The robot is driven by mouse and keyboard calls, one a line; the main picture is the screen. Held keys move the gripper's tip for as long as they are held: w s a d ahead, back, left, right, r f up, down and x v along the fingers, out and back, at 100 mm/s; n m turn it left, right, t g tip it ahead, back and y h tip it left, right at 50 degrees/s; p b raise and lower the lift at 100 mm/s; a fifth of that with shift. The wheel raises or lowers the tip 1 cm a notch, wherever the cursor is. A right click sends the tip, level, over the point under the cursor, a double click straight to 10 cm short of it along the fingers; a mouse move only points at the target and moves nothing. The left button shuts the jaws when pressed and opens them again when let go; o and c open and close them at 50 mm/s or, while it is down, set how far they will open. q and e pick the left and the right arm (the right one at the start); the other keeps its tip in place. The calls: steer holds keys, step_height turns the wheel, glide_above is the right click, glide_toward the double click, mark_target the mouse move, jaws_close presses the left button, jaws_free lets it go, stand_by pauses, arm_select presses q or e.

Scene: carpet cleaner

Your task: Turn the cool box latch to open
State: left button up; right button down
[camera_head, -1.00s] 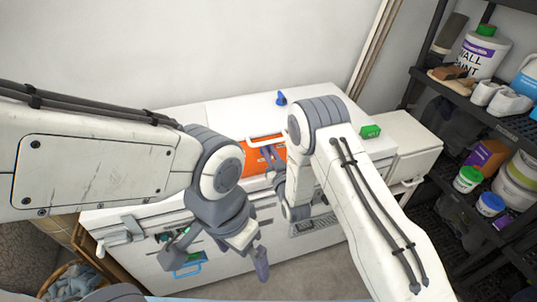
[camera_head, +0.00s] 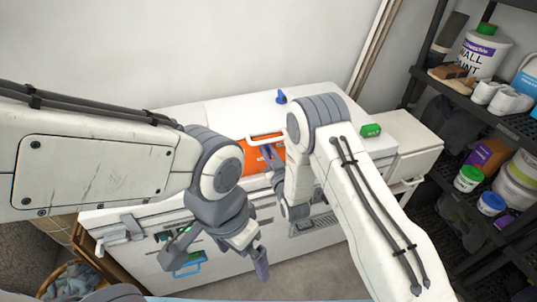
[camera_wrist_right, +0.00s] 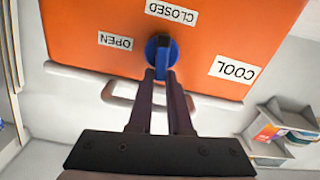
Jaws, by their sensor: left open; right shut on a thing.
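The orange cool box (camera_head: 250,158) sits in the white unit, partly hidden behind my right arm in the head view. In the right wrist view the orange face (camera_wrist_right: 75,25) fills the top, with upside-down OPEN (camera_wrist_right: 116,41), CLOSED (camera_wrist_right: 171,12) and COOL (camera_wrist_right: 234,69) labels. The blue latch (camera_wrist_right: 161,46) is on this face, below the CLOSED label and right of OPEN. My right gripper (camera_wrist_right: 161,72) is shut on the latch; its exact angle is partly hidden by the fingers. My left gripper (camera_head: 218,256) is open and empty in front of the white unit.
A pale handle (camera_wrist_right: 150,100) runs behind the right fingers. A black shelf with paint tubs (camera_head: 490,203) is at the right. A basket (camera_head: 70,280) stands lower left.

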steer(key=shift+s+a+f+n, duration=0.1)
steer(key=shift+a+f+n, duration=0.1)
steer(key=shift+n, duration=0.7)
steer(key=shift+s+a+f+n+b, duration=0.15)
steer(key=shift+n+b, duration=0.35)
steer(key=shift+n, duration=0.35)
steer(key=shift+w+a+n+b, duration=0.15)
steer(key=shift+n+b, duration=0.3)
steer(key=shift+n, duration=0.4)
steer(key=shift+s, duration=0.1)
steer(key=shift+s+a+f+n+b, duration=0.15)
steer(key=shift+n+b, duration=0.3)
steer(key=shift+n, duration=0.4)
steer(key=shift+w+a+f+n+b, duration=0.1)
steer(key=shift+n+b, duration=0.3)
steer(key=shift+n, duration=0.45)
